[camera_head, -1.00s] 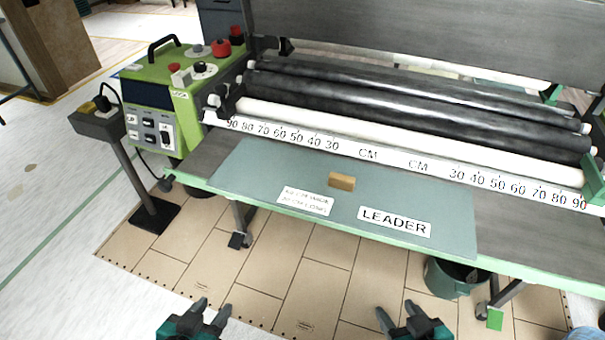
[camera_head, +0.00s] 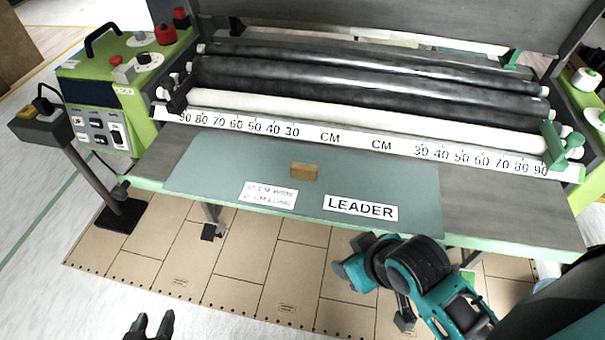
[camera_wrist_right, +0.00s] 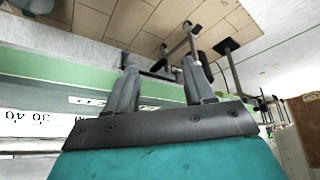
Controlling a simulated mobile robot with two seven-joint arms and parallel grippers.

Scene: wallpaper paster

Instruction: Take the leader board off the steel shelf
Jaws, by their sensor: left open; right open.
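The leader board is a thin grey-green sheet (camera_head: 230,165) lying flat on the steel shelf (camera_head: 500,208), in front of the white ruler strip. It bears a small wooden block (camera_head: 304,171), a size label and a LEADER label (camera_head: 361,208). In the right wrist view, a white label shows at a steep slant. My right arm reaches in near the board's front right edge; its gripper is open and empty in the right wrist view (camera_wrist_right: 160,66), close to the shelf's green edge. My left gripper (camera_head: 150,325) is open and empty at the bottom of the head view, well short of the shelf.
Black and white rollers (camera_head: 370,85) run behind the ruler strip. A green control box (camera_head: 110,95) stands at left, with a pedestal (camera_head: 95,180) beside it. Brown floor boards (camera_head: 250,270) lie below the shelf.

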